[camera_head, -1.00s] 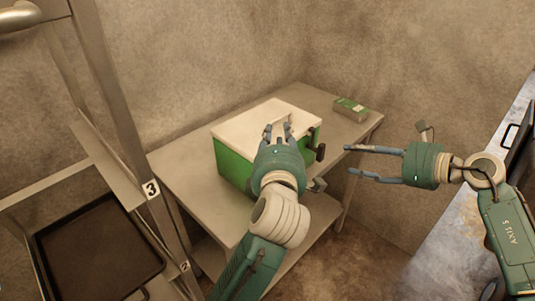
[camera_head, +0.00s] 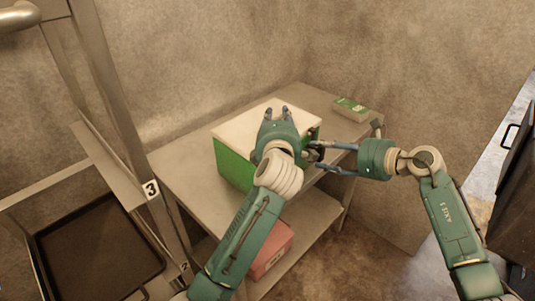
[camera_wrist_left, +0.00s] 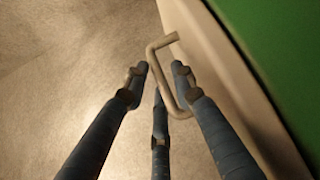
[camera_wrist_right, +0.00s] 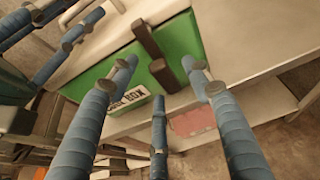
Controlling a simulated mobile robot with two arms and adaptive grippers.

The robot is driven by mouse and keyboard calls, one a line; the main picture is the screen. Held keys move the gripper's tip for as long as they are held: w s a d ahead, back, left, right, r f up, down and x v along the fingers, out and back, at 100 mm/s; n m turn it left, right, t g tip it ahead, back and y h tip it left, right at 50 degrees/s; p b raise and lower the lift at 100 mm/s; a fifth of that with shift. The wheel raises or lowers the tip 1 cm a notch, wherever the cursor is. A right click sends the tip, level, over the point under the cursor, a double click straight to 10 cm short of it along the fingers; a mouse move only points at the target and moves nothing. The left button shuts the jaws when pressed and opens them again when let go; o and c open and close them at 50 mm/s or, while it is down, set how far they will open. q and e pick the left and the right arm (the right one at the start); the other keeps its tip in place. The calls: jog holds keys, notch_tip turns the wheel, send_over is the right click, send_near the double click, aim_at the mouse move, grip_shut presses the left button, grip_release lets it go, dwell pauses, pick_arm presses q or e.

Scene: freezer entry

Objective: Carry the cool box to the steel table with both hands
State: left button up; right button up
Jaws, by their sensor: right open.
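The cool box (camera_head: 235,163), green with a white lid, stands on the steel table (camera_head: 183,180). My left gripper (camera_head: 277,112) is over the lid in the head view, hiding part of it. In the left wrist view its fingertips (camera_wrist_left: 160,69) are apart, around one bar of a pale handle (camera_wrist_left: 157,50) beside the box (camera_wrist_left: 280,50). My right gripper (camera_head: 315,156) is open and empty at the box's right end.
A small green carton (camera_head: 350,105) lies on the table's far right part. A red box (camera_head: 272,248) sits on the lower shelf. A rack post (camera_head: 120,110) and dark tray (camera_head: 95,250) are at left. A dark cabinet (camera_head: 518,190) stands far right. The table's front left is clear.

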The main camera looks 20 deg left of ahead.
pick_arm(q)
grip_shut()
pick_arm(e)
jog(key=c, duration=0.8)
grip_shut()
